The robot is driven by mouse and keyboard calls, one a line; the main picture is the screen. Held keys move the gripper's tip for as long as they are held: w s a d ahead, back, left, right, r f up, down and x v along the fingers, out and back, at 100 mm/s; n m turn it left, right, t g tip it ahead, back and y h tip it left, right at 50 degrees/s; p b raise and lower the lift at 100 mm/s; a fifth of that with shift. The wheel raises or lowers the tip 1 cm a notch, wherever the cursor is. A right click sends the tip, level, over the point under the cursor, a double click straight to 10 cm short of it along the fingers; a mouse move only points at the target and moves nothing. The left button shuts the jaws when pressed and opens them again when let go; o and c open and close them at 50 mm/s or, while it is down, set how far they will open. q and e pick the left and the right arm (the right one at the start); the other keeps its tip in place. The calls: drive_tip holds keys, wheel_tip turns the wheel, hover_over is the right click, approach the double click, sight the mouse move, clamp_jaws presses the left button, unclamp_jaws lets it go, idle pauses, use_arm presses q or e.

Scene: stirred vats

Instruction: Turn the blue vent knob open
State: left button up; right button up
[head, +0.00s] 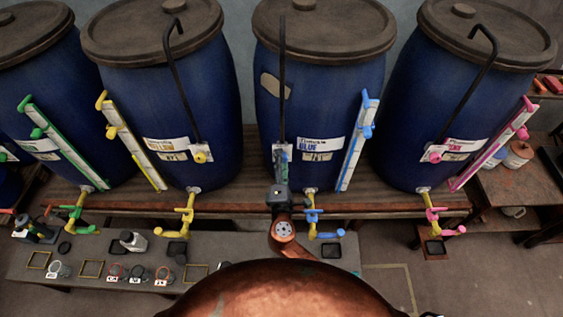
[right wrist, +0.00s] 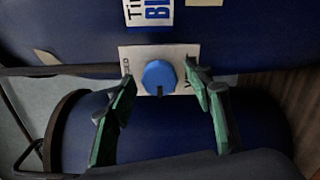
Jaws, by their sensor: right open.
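The blue vent knob (right wrist: 159,77) is a round knob on a white label plate (right wrist: 137,55) on the blue-labelled vat (head: 320,85). Its dark pointer mark faces the bottom of the right wrist view. Lettering on the plate is only partly legible. My right gripper (right wrist: 161,77) is open, with one green-padded finger on each side of the knob and visible gaps between. In the head view my right gripper (head: 281,160) is in front of the vat and hides the knob. My left gripper is not in view.
A black bent pipe (head: 282,80) rises above the gripper. The blue gauge (head: 355,140) stands to the right, and the blue tap (head: 314,215) is below. Yellow (head: 165,90) and pink (head: 455,90) vats stand on either side. Jars and frames lie on the lower bench (head: 110,250).

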drive_tip(key=s, duration=1.2)
idle(0.4)
